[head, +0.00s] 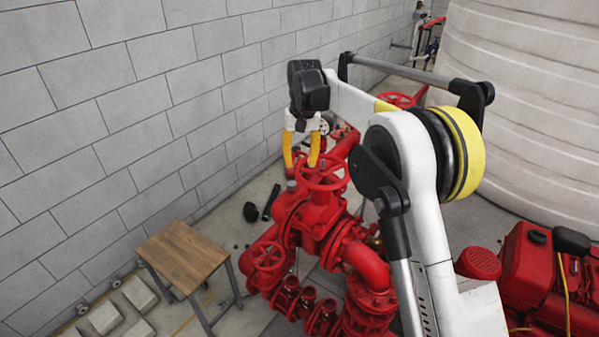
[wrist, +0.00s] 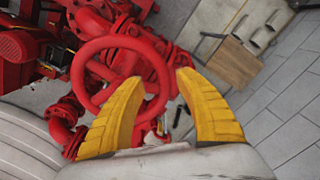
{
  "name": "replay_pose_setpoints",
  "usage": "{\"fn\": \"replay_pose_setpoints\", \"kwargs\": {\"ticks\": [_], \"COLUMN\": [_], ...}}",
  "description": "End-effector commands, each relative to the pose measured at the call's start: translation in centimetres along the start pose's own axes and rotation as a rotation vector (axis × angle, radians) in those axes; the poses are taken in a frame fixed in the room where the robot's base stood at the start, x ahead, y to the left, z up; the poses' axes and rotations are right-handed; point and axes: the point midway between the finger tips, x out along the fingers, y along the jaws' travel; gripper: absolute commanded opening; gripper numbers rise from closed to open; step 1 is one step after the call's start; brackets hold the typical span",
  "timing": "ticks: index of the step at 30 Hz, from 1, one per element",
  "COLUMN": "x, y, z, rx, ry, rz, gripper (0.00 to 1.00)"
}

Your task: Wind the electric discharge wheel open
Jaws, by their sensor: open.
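A red spoked handwheel (head: 320,172) tops a red valve (head: 318,217) in the middle of the head view. It also fills the left centre of the wrist view (wrist: 78,74). No label shows, so I cannot tell for certain that it is the electric discharge wheel. My gripper (head: 300,166) has two yellow fingers, apart and empty, pointing down at the wheel's far left side. In the wrist view my gripper (wrist: 159,78) has the right part of the rim between its fingers in the picture. The left finger hides part of the wheel. I cannot tell whether either finger touches it.
A second red handwheel (head: 268,256) sits lower left, and another (head: 400,100) is behind my arm. A wooden table (head: 182,256) stands left by the grey block wall (head: 120,90). A red engine (head: 540,280) is at right, below a white ribbed tank (head: 525,110).

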Motion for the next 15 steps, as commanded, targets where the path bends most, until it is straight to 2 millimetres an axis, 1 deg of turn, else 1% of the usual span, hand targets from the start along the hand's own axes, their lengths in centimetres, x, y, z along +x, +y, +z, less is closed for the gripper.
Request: {"fn": "replay_pose_setpoints", "kwargs": {"ticks": [1, 3, 6, 10, 15], "x": [0.9, 2.0, 3.4, 4.3, 4.5], "y": [0.0, 0.0, 0.0, 0.0, 0.0], "z": [0.0, 0.0, 0.0, 0.0, 0.0], "rx": [0.0, -0.001, -0.001, -0.001, -0.001], "ry": [0.0, 0.0, 0.0, 0.0, 0.0], "rz": [0.0, 0.0, 0.0, 0.0, 0.0], "gripper": [0.41, 0.41, 0.41, 0.41, 0.41]}}
